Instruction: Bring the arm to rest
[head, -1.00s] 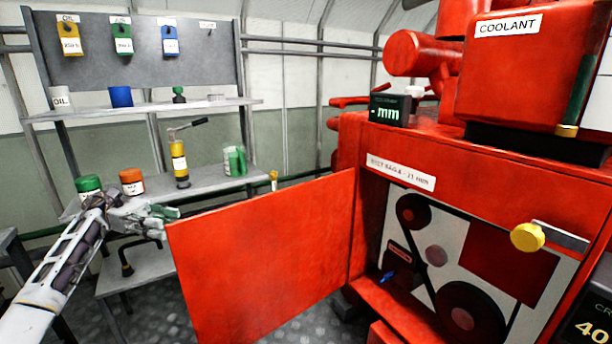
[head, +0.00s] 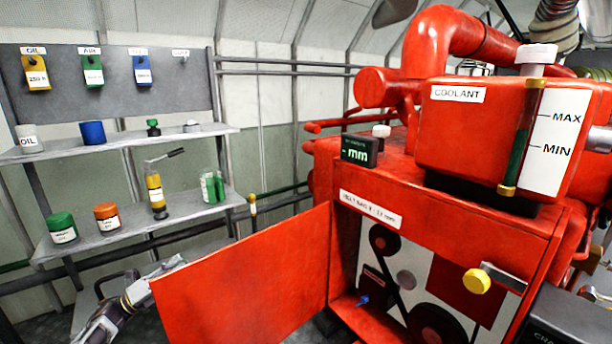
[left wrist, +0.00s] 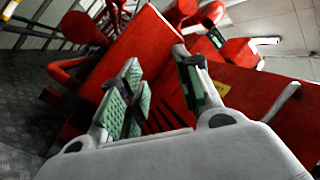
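My left arm comes in low at the left of the head view. The left gripper (head: 166,268) is beside the free edge of the open red door (head: 240,280), and part of it is hidden behind that door. In the left wrist view, the left gripper (left wrist: 160,88) has its two green-padded fingers apart, with nothing between them. Red surfaces of the machine show beyond the fingers. I cannot tell whether the gripper touches the door. My right gripper is not in view.
The red engine (head: 440,190) with its coolant tank (head: 470,130) fills the right. A shelf (head: 110,240) with jars and a yellow hand pump (head: 155,190) stands at the left. A yellow knob (head: 476,281) sits by the belt compartment. Patterned floor (left wrist: 35,100) shows in the wrist view.

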